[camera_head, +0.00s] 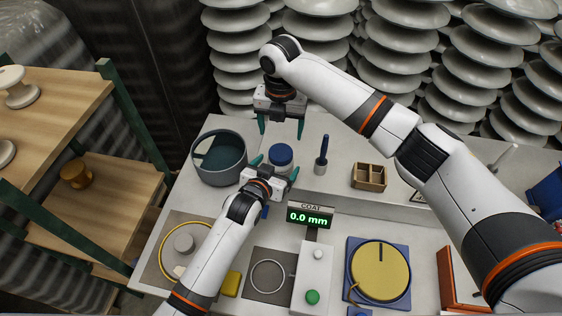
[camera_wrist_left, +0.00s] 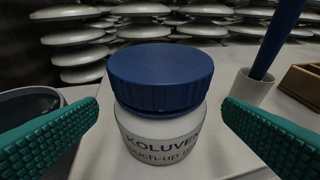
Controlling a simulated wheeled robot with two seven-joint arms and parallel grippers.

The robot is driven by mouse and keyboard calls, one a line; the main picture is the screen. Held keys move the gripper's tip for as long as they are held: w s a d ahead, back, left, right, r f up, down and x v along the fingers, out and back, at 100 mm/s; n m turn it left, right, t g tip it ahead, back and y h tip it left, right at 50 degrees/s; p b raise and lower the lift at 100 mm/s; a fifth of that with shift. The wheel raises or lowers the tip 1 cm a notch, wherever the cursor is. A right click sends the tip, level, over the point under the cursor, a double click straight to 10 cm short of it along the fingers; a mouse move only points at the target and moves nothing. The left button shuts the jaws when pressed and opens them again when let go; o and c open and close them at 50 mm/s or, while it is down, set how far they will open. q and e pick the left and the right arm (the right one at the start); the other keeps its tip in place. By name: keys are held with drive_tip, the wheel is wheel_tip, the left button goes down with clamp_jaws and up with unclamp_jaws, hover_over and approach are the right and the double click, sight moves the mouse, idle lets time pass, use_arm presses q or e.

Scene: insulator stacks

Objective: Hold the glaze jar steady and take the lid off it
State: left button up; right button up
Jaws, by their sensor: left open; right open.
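The glaze jar (camera_wrist_left: 160,135) is white with dark lettering and stands upright on the bench. Its blue ribbed lid (camera_wrist_left: 160,78) sits on top; the lid also shows in the head view (camera_head: 281,154). My left gripper (camera_head: 273,166) is open, its green fingers on either side of the jar. In the left wrist view gaps show between the fingers and the jar. My right gripper (camera_head: 281,130) is open and empty, with its fingers pointing down above the bench, behind the jar in the head view.
A grey-blue pot (camera_head: 220,172) stands left of the jar. A small cup with a blue-handled tool (camera_head: 321,160) and a wooden divided box (camera_head: 369,177) are to the right. A display reading 0.0 mm (camera_head: 311,216) and a yellow round plate (camera_head: 380,271) are nearer.

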use_arm(q)
drive_tip(key=shift+x, duration=1.55)
